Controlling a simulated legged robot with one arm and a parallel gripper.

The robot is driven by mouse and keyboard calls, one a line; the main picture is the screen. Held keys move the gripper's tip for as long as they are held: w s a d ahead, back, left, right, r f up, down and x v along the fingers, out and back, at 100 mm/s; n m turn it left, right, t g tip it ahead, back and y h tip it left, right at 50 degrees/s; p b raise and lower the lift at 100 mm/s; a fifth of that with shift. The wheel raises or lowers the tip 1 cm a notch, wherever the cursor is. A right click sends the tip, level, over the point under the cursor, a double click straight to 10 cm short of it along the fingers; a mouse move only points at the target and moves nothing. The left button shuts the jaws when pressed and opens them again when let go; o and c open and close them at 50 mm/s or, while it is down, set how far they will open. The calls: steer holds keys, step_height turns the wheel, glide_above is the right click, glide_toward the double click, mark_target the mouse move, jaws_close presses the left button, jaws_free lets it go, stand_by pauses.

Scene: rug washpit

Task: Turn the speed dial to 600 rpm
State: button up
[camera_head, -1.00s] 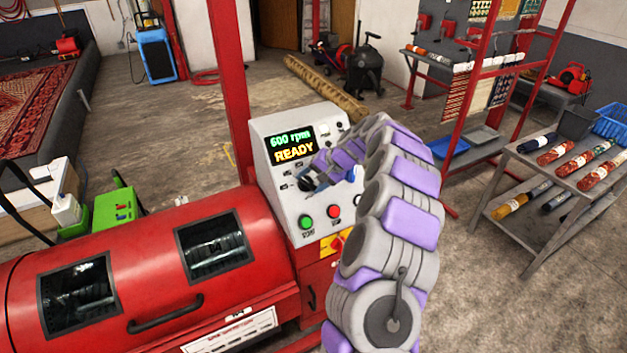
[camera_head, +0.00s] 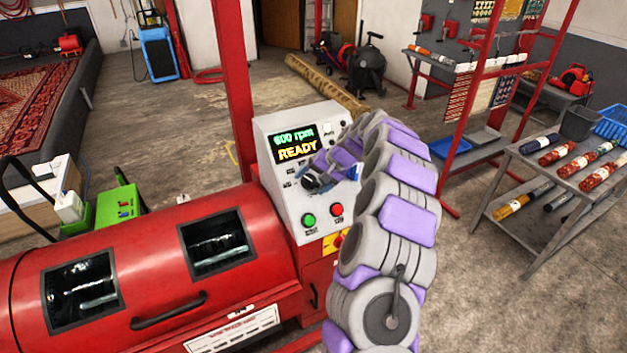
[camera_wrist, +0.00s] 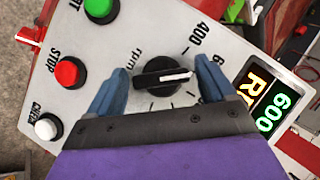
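The speed dial (camera_wrist: 163,77) is a black knob with a white pointer on the panel, seen in the wrist view. Its pointer is aimed at the right, toward a mark partly hidden by a finger; 400 is printed above it. My gripper (camera_wrist: 160,90) has its two blue fingers apart, one on each side of the dial, with gaps to the knob.
Below the dial area are a green start button (camera_head: 308,220) and a red stop button (camera_head: 336,210); a white button (camera_wrist: 47,128) shows in the wrist view. A red-yellow switch (camera_head: 338,241) sits lower. The red drum machine (camera_head: 150,270) fills the lower left.

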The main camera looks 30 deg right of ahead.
steer(key=shift+o, duration=0.3)
steer(key=shift+d+r, duration=0.1)
steer(key=shift+d, duration=0.1)
steer(key=shift+s+d+r, duration=0.1)
steer(key=shift+d+r, duration=0.15)
steer(key=shift+r, duration=0.15)
steer(key=p+v, duration=0.2)
steer(key=v, duration=1.4)
steer(key=shift+s+p, duration=0.25)
steer(key=shift+p, duration=0.05)
steer(key=s+a+r+n+g, duration=0.25)
steer(key=s+a, duration=0.55)
steer(key=a, duration=0.5)
steer(key=s+a+r+n+g, duration=0.25)
steer(key=s+a, duration=0.45)
steer(key=a, duration=0.6)
steer(key=s+f+n+g+h, duration=0.1)
steer(key=s+f, duration=0.3)
steer(key=s, duration=1)
steer(key=s+f+n+g+h, duration=0.1)
steer(key=s+f+h, duration=0.3)
steer(key=s, duration=0.9)
steer(key=shift+s+a+f+n, duration=0.3)
steer(key=shift+s+a, duration=0.05)
steer(key=shift+a, duration=0.05)
